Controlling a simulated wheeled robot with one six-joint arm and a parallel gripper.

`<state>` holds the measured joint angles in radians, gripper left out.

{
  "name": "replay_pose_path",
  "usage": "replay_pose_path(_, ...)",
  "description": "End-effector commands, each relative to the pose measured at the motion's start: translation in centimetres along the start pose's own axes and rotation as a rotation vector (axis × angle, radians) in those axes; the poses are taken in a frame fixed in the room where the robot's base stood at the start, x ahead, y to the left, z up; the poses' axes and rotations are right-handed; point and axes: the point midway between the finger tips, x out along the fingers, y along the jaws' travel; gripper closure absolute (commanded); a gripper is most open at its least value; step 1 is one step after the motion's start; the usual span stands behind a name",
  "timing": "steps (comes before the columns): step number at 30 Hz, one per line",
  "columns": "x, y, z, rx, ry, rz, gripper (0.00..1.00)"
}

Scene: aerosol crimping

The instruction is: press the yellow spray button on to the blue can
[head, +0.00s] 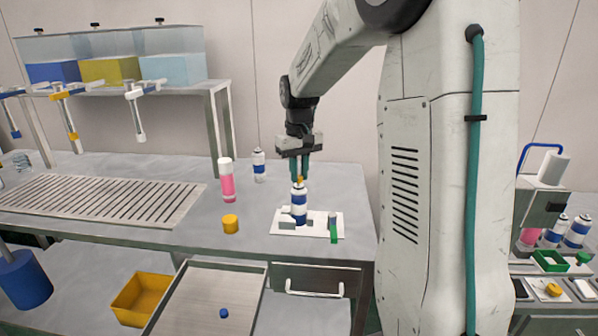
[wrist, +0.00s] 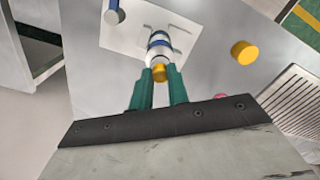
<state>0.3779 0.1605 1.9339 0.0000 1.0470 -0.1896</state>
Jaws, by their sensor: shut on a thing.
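The blue can (head: 299,206), white with blue bands, stands upright on a white plate (head: 331,218) on the bench. My gripper (head: 300,176) points down right above it. Its green fingers are shut on the small yellow spray button (head: 300,180), which is at the top of the can. In the wrist view the yellow button (wrist: 159,73) sits between the green fingertips (wrist: 160,76), in line with the can (wrist: 159,48). I cannot tell whether the button touches the can's stem or is seated on it.
A yellow cap (head: 230,224) and a pink bottle (head: 227,182) stand left of the plate. Another blue-banded can (head: 259,165) is behind. A green piece (head: 333,232) stands on the plate's right side.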

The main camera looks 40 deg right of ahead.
Motion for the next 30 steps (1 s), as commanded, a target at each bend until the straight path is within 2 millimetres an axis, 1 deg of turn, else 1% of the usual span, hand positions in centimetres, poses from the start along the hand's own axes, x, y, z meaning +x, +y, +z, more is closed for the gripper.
replay_pose_path(12,0.00,0.00,0.01,0.000,0.000,0.000,1.00)
replay_pose_path(13,0.00,0.00,0.00,0.000,0.000,0.000,0.78)
replay_pose_path(14,0.00,0.00,0.00,0.000,0.000,0.000,0.69)
replay_pose_path(15,0.00,0.00,0.00,0.000,0.000,0.000,0.58)
replay_pose_path(21,0.00,0.00,0.00,0.000,0.000,0.000,0.58)
replay_pose_path(22,0.00,0.00,0.00,0.000,0.000,0.000,0.52)
replay_pose_path(23,0.00,0.00,0.00,0.000,0.000,0.000,0.44)
replay_pose_path(24,0.00,0.00,0.00,0.000,0.000,0.000,0.33)
replay_pose_path(30,0.00,0.00,0.00,0.000,0.000,0.000,0.32)
